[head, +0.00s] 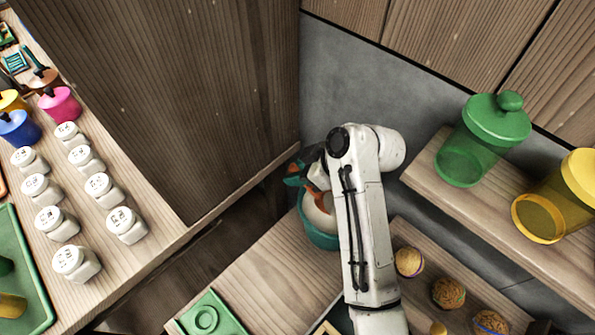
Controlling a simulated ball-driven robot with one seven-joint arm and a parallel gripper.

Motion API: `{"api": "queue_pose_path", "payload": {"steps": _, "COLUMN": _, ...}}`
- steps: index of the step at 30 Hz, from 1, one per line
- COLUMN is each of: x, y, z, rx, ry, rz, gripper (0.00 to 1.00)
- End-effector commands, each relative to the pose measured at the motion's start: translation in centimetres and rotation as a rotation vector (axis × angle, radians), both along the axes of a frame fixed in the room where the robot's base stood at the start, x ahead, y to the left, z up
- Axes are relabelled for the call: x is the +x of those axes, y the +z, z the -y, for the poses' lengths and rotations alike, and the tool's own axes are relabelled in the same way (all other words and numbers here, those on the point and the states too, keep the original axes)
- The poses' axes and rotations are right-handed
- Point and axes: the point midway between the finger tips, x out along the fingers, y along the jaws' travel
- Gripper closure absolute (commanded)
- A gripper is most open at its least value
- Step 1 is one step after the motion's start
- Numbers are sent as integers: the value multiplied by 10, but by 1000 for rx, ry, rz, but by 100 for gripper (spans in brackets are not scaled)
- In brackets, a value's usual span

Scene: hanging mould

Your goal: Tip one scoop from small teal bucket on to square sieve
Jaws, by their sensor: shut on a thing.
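A small teal bucket (314,236) stands on the wooden counter in the middle of the head view, with pale contents inside. My white arm hides its right side. My gripper (304,175) is over the bucket's far rim, partly hidden by my arm, and is shut on what looks like the scoop. An orange-brown part (317,196) of it shows against the pale contents; its load cannot be made out. The square sieve cannot be clearly identified; a pale wooden frame edge (325,328) shows at the bottom, left of my arm.
A green square piece with a ring (207,318) lies at the front. Several white jars (76,262) and coloured pots (60,104) fill the left counter. A tall wooden panel rises left of the bucket.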

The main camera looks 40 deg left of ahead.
Motion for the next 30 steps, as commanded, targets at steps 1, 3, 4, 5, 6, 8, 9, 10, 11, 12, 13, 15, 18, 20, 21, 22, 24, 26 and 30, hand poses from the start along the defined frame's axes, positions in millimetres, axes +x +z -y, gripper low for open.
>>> {"api": "queue_pose_path", "payload": {"steps": 1, "x": 0, "y": 8, "z": 0, "rx": 1, "ry": 0, "rz": 1, "gripper": 97}}
{"api": "queue_pose_path", "payload": {"steps": 3, "x": 0, "y": 13, "z": 0, "rx": 1, "ry": 0, "rz": 1, "gripper": 97}}
{"api": "queue_pose_path", "payload": {"steps": 4, "x": 0, "y": 15, "z": 0, "rx": 1, "ry": -1, "rz": 0, "gripper": 97}}
{"api": "queue_pose_path", "payload": {"steps": 5, "x": 0, "y": 17, "z": 0, "rx": 1, "ry": -1, "rz": 0, "gripper": 97}}
{"api": "queue_pose_path", "payload": {"steps": 6, "x": 0, "y": 20, "z": 0, "rx": 1, "ry": -1, "rz": 0, "gripper": 97}}
{"api": "queue_pose_path", "payload": {"steps": 8, "x": 0, "y": 24, "z": 0, "rx": 1, "ry": -1, "rz": 0, "gripper": 97}}
{"api": "queue_pose_path", "payload": {"steps": 9, "x": 0, "y": 27, "z": 0, "rx": 1, "ry": -1, "rz": 0, "gripper": 97}}
{"api": "queue_pose_path", "payload": {"steps": 10, "x": 0, "y": 29, "z": 0, "rx": 1, "ry": -1, "rz": 0, "gripper": 97}}
{"api": "queue_pose_path", "payload": {"steps": 11, "x": 0, "y": 32, "z": 0, "rx": 1, "ry": -1, "rz": 0, "gripper": 97}}
{"api": "queue_pose_path", "payload": {"steps": 12, "x": 0, "y": 34, "z": 0, "rx": 1, "ry": -1, "rz": 0, "gripper": 97}}
{"api": "queue_pose_path", "payload": {"steps": 13, "x": 0, "y": 37, "z": 0, "rx": 1, "ry": -1, "rz": 0, "gripper": 97}}
{"api": "queue_pose_path", "payload": {"steps": 15, "x": 0, "y": 42, "z": 0, "rx": 0, "ry": -1, "rz": 1, "gripper": 97}}
{"api": "queue_pose_path", "payload": {"steps": 18, "x": 0, "y": 49, "z": 0, "rx": 0, "ry": 0, "rz": 0, "gripper": 97}}
{"api": "queue_pose_path", "payload": {"steps": 20, "x": 0, "y": 53, "z": 0, "rx": 0, "ry": 0, "rz": 0, "gripper": 97}}
{"api": "queue_pose_path", "payload": {"steps": 21, "x": 0, "y": 56, "z": 0, "rx": 0, "ry": 0, "rz": 0, "gripper": 97}}
{"api": "queue_pose_path", "payload": {"steps": 22, "x": 0, "y": 58, "z": 0, "rx": 0, "ry": 0, "rz": 0, "gripper": 97}}
{"api": "queue_pose_path", "payload": {"steps": 24, "x": 0, "y": 63, "z": 0, "rx": 0, "ry": 0, "rz": 0, "gripper": 97}}
{"api": "queue_pose_path", "payload": {"steps": 26, "x": 0, "y": 66, "z": 0, "rx": 0, "ry": 0, "rz": 0, "gripper": 97}}
{"api": "queue_pose_path", "payload": {"steps": 30, "x": 0, "y": 68, "z": 0, "rx": 0, "ry": 0, "rz": 0, "gripper": 97}}
